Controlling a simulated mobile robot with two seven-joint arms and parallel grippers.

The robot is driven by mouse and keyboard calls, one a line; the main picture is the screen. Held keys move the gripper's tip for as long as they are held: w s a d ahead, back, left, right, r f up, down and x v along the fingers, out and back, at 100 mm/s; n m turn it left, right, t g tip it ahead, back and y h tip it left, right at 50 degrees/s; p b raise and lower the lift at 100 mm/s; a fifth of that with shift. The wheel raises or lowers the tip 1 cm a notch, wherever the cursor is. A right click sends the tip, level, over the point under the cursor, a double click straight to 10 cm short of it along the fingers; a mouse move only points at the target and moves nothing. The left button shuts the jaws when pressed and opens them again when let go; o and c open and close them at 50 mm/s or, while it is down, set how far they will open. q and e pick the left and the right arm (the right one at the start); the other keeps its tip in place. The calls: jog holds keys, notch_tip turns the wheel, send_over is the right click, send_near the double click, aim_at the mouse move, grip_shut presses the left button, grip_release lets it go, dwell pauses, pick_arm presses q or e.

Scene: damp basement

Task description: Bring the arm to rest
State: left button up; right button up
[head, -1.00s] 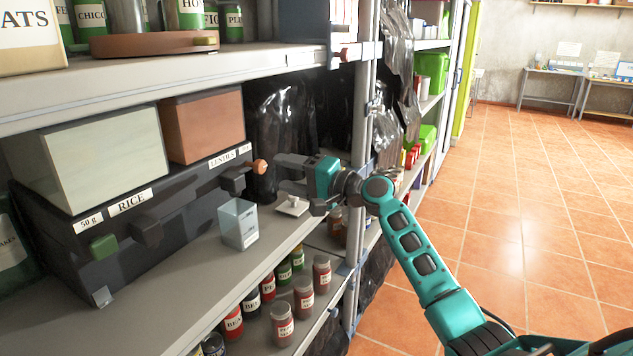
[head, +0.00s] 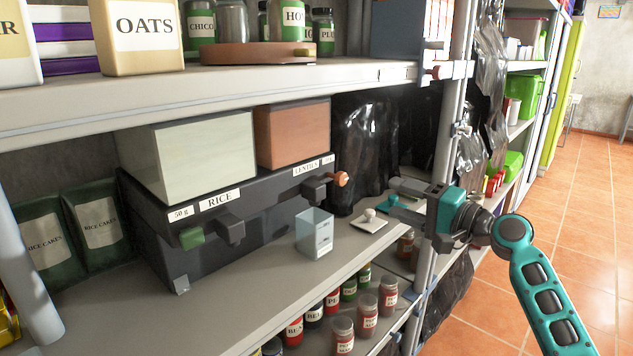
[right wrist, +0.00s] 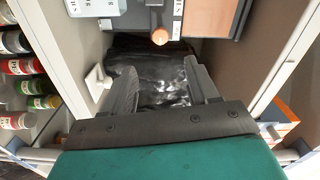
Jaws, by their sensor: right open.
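My right gripper (head: 402,202) is open and empty. It is at the right end of the middle shelf, in front of the black plastic sheeting. In the right wrist view its two fingers (right wrist: 162,88) stand apart with nothing between them but the dark sheeting behind. The right arm (head: 548,295) is teal and reaches in from the lower right. A small white lidded piece (head: 369,220) lies on the shelf just left of the gripper, apart from it. My left gripper is not in view.
A dark dispenser labelled rice and lentils (head: 262,215) stands on the middle shelf (head: 290,290). A clear cup (head: 314,233) stands before it. Several jars (head: 366,314) stand on the shelf below. A metal post (head: 447,130) is close to the gripper. Open tiled floor (head: 480,320) lies right.

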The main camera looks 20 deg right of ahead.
jog(key=s+a+f+n+g+h, duration=0.1)
jog(key=s+a+f+h, duration=0.15)
jog(key=f, duration=0.55)
jog(key=s+a+f+n+g+h, duration=0.1)
jog(key=s+a+f+n, duration=0.15)
jog(key=f, duration=0.45)
jog(key=s+a+f+n+g+h, duration=0.1)
jog(key=s+f, duration=0.2)
jog(key=f, duration=0.5)
jog(key=s+a+f+n+g+h, duration=0.1)
jog(key=s+a+f+n, duration=0.3)
jog(key=s, duration=0.5)
jog(key=s+a+f+n+h, duration=0.1)
jog(key=s+a+f+n, duration=0.3)
jog(key=s+f, duration=0.3)
jog(key=shift+s+a+g, duration=0.4)
jog(key=shift+s+a, duration=0.5)
jog(key=shift+s, duration=0.25)
jog(key=shift+f+h, duration=0.1)
jog(key=shift+h, duration=0.15)
